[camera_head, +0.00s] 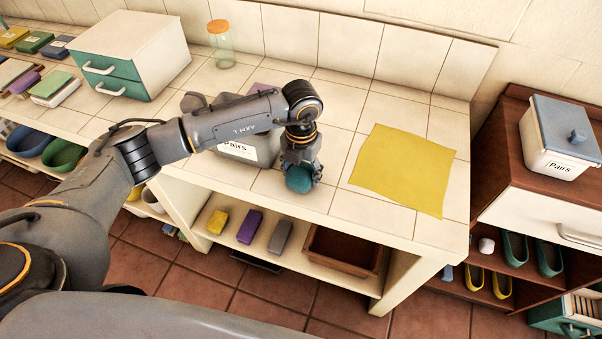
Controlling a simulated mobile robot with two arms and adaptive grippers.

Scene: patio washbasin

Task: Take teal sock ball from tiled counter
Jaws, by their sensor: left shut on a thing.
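The teal sock ball (299,179) is at the front part of the tiled counter (345,107), left of a yellow cloth. My left gripper (300,172) points down over it and is shut on it. The fingers and wrist cover the upper part of the ball. I cannot tell whether the ball touches the tiles or is just above them. My right gripper is not in view.
The yellow cloth (405,168) lies flat to the right. A glass jar (221,46) and a teal drawer unit (122,70) stand further left. A lidded container (560,148) stands on the right cabinet.

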